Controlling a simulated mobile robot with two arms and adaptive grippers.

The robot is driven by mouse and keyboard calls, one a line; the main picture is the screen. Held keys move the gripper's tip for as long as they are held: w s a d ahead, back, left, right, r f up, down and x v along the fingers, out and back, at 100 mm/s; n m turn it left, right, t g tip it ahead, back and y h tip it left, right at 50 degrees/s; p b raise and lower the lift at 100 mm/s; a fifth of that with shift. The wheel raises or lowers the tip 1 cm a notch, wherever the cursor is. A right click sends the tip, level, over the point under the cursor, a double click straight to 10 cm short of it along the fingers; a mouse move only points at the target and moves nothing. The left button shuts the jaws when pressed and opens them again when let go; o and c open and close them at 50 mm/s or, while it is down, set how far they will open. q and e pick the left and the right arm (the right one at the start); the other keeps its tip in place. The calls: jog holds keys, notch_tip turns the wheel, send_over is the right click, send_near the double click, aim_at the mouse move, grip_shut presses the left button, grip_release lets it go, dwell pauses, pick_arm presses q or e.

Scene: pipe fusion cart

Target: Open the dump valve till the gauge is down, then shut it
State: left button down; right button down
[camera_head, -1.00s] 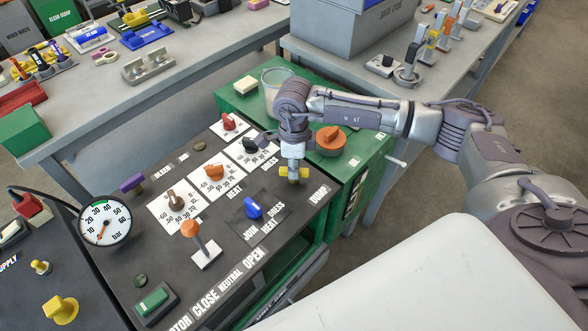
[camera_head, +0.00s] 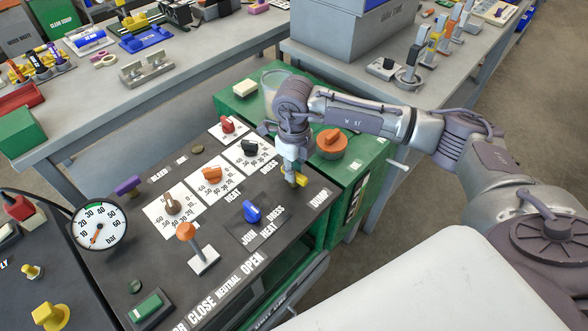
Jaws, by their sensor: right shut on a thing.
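The dump valve (camera_head: 300,180) is a small yellow handle on the dark panel, beside the DUMP lettering. My right gripper (camera_head: 291,178) points down from above and is shut on it. The fingers cover part of the handle, which sits at a slant. The round white pressure gauge (camera_head: 98,226) stands at the panel's left side. Its orange needle points to the lower left, near the low end of the scale; the exact reading is too small to tell. My left gripper is not in view.
Beside the valve are a blue selector (camera_head: 252,211), an orange-topped lever (camera_head: 186,232) and a black knob (camera_head: 249,147). A clear cup (camera_head: 273,80) and an orange knob (camera_head: 331,142) are on the green cabinet near my arm. Grey workbenches stand behind.

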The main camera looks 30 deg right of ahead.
jog(key=shift+w+r, duration=0.1)
dwell(0.3)
jog(key=c, duration=1.1)
grip_release()
notch_tip(320, 180, up, 12)
jog(key=shift+f, duration=0.1)
